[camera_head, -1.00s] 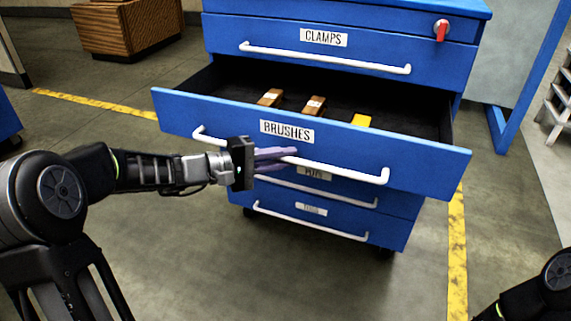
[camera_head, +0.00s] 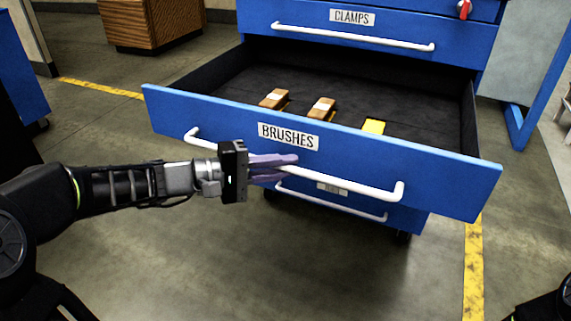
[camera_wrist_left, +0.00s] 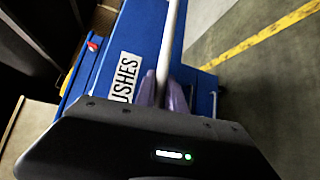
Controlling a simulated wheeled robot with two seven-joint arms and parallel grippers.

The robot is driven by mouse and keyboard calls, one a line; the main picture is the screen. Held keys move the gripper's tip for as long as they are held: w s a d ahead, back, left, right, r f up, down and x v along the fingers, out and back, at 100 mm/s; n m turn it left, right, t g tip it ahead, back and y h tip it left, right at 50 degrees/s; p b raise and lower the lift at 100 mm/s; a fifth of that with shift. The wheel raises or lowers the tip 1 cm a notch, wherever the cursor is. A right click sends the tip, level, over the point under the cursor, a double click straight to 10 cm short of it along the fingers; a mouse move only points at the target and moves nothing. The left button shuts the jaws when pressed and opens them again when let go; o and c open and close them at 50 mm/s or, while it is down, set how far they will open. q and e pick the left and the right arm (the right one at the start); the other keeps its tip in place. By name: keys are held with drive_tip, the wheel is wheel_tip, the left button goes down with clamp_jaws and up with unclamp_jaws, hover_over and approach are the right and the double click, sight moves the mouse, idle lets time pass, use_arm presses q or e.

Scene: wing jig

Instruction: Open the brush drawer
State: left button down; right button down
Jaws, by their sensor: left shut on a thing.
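The brush drawer (camera_head: 420,178) is blue, labelled BRUSHES, and stands pulled well out of the blue cabinet. Its white bar handle (camera_head: 350,186) runs along the front, and it also shows in the left wrist view (camera_wrist_left: 171,30). My left gripper (camera_head: 285,164) comes in from the left and is shut on the handle, with its purple fingers around the bar; the fingers (camera_wrist_left: 164,96) show on both sides of it in the left wrist view. The right gripper is out of view.
The CLAMPS drawer (camera_head: 460,45) above is shut. Another drawer handle (camera_head: 340,203) shows below the brush drawer. A wooden box (camera_head: 155,25) stands at the back left. The grey floor (camera_head: 260,270) in front is clear, with yellow lines (camera_head: 474,260) at the sides.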

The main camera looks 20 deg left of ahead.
use_arm(q)
drive_tip(key=c, duration=1.4)
unclamp_jaws()
drive_tip(key=shift+a, duration=0.15)
drive_tip(key=p+v, duration=0.1)
drive_tip(key=v, duration=0.6)
drive_tip(key=shift+s+a+p, duration=0.2)
drive_tip(key=shift+p, duration=0.1)
